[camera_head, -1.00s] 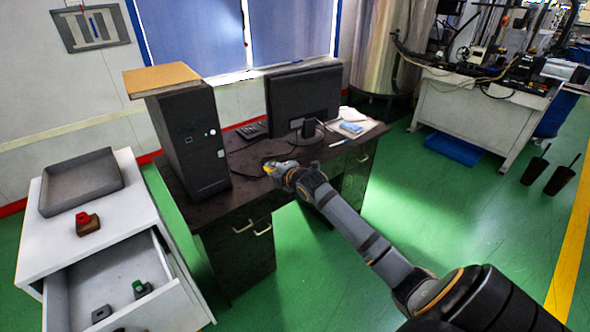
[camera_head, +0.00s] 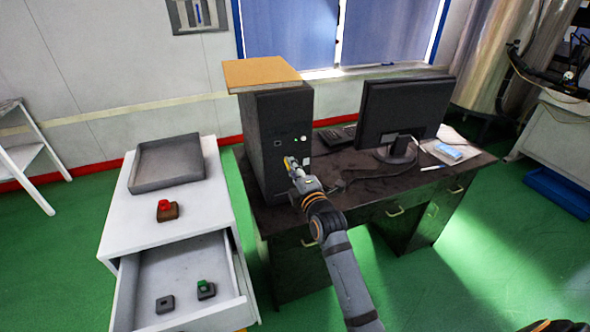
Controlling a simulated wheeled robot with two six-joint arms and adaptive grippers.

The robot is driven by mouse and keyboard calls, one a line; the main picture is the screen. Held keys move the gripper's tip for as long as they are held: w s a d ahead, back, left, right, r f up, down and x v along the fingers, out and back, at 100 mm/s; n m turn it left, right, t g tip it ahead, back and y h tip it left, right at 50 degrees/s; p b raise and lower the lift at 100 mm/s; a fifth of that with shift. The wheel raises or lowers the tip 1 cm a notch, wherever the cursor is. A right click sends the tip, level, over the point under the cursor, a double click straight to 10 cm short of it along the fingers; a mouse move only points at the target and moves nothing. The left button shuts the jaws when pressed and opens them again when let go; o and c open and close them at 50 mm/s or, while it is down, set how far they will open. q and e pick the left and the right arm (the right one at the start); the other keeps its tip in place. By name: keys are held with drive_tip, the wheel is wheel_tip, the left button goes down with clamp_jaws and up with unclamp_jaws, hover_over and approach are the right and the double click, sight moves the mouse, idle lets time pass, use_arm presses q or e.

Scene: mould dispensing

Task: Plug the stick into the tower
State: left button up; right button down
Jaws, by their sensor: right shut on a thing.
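The black computer tower (camera_head: 262,120) stands upright on the left end of the dark desk, its front facing me. A small light shows on its front panel. My right gripper (camera_head: 290,163) is close in front of the lower right part of that front. I cannot tell whether it touches the tower. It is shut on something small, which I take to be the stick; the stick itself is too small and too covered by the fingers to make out. A yellowish patch shows at the fingertips. My left gripper is not in view.
A brown board (camera_head: 262,73) lies on the tower.

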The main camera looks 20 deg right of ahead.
drive_tip(key=shift+w+f+b, duration=0.15)
drive_tip(key=shift+w+b, duration=0.05)
drive_tip(key=shift+w, duration=0.4)
drive_tip(key=shift+w+f+b, duration=0.15)
drive_tip(key=shift+w, duration=0.4)
drive_tip(key=shift+w+b, duration=0.35)
drive_tip(key=shift+w, duration=0.75)
drive_tip(key=shift+w+r, duration=0.15)
drive_tip(key=shift+w, duration=0.3)
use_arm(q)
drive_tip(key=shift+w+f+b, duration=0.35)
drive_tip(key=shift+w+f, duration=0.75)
use_arm(e)
drive_tip(key=shift+w+a, duration=0.1)
drive_tip(key=shift+w, duration=1.1)
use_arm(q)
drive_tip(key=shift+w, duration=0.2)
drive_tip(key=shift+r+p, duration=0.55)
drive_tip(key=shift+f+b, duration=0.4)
use_arm(e)
drive_tip(key=shift+w, duration=1)
